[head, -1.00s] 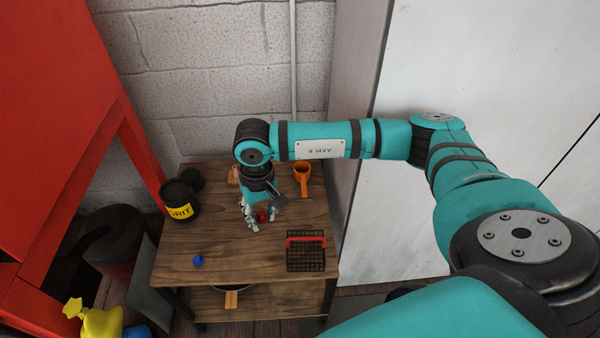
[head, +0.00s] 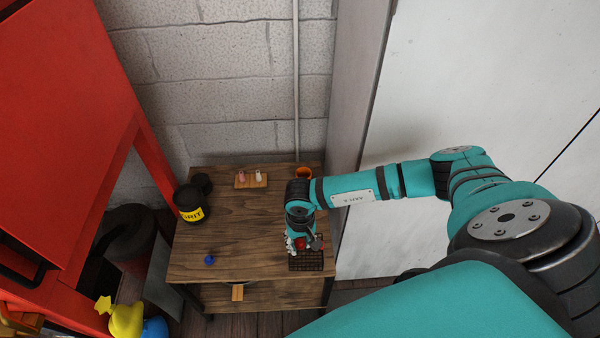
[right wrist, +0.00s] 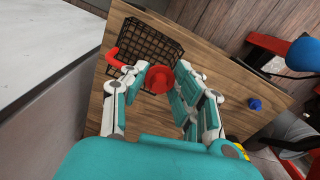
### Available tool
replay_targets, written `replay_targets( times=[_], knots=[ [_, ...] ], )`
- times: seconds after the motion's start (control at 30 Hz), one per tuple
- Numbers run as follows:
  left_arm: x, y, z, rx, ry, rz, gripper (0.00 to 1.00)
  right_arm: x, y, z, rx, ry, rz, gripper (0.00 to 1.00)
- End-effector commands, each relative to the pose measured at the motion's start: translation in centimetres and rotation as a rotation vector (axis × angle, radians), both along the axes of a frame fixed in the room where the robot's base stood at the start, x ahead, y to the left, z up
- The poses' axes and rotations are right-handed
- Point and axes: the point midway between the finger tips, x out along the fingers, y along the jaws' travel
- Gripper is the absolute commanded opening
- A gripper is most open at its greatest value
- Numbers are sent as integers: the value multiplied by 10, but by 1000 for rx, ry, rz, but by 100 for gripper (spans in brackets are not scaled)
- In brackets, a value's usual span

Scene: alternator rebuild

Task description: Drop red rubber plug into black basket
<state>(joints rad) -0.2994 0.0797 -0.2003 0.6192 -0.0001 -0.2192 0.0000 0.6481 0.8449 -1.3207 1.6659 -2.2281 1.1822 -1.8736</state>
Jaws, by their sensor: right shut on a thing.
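The red rubber plug (right wrist: 158,79) is held between the fingertips of my right gripper (right wrist: 150,78), which is shut on it. The black wire basket (head: 307,265) stands at the front right of the wooden bench. In the right wrist view the basket (right wrist: 138,40) lies beyond the plug, with its red handle (right wrist: 113,57) at the left. In the head view my right gripper (head: 301,243) is over the back part of the basket and covers some of it. I cannot tell the exact height of the plug above it. My left gripper is not in view.
A blue plug (head: 209,260) lies on the bench (head: 240,235) at the front left. A small wooden block (head: 251,182) with pegs and an orange object (head: 303,173) are at the back. The bench middle is clear.

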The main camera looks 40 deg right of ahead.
Motion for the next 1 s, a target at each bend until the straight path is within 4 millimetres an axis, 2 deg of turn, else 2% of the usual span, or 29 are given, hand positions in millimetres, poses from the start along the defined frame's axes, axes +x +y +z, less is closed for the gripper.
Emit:
replay_targets(
  times=[0.1,0.53,0.7,1.0],
  knots=[
    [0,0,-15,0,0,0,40,0,1,-18,1,0,1,10],
    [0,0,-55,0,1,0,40,0,1,-59,1,0,1,10],
    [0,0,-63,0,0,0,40,0,1,-68,1,0,1,10],
    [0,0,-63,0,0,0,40,0,1,-68,1,0,1,10]
  ],
)
